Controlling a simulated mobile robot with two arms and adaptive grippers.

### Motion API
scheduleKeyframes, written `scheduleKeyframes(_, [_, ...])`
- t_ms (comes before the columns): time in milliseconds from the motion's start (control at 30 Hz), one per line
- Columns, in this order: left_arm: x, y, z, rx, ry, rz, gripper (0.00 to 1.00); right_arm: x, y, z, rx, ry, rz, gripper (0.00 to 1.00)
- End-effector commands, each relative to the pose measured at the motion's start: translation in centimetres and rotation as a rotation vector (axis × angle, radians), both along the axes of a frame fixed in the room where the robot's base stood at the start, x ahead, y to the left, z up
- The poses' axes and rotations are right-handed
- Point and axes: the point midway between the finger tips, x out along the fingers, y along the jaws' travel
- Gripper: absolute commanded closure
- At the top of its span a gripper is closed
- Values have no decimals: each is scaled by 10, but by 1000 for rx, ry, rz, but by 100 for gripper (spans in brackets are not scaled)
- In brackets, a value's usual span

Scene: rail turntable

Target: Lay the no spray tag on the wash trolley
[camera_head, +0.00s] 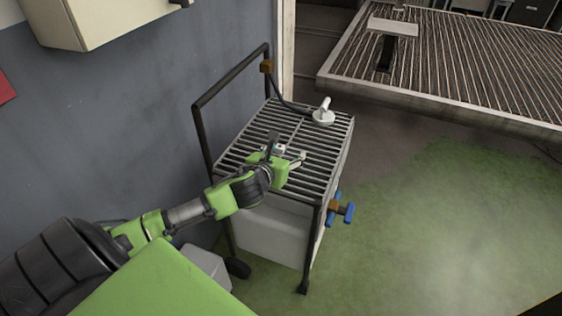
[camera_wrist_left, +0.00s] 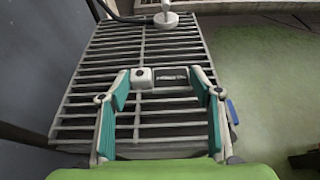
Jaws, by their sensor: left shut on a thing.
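The wash trolley (camera_head: 330,160) has a slatted grey top in a dark tube frame and stands beside the wall. Its slats fill much of the left wrist view (camera_wrist_left: 110,60). My left gripper (camera_head: 290,156) is over the middle of the slats. In the left wrist view, its fingers (camera_wrist_left: 163,78) are shut on a small white and grey piece (camera_wrist_left: 172,75), which looks like the no spray tag. Its writing cannot be read, and I cannot tell whether it touches the slats. My right gripper is not in view.
A white spray head (camera_head: 323,116) on a dark hose lies at the far end of the trolley top. A blue valve handle (camera_head: 348,212) sticks out at its right side. A ribbed turntable deck (camera_head: 450,65) is at the upper right. Green floor (camera_head: 430,230) is clear at right.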

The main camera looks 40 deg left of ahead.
Motion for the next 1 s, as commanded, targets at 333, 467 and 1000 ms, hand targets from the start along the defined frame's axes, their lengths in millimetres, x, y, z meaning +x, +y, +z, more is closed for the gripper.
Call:
scheduleKeyframes(333, [31,39,-53,-1,0,1,53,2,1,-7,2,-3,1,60])
scheduleKeyframes(467, [35,43,-58,-1,-1,0,53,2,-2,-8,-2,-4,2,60])
scheduleKeyframes(1000, [38,47,-95,1,0,-2,53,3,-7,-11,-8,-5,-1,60])
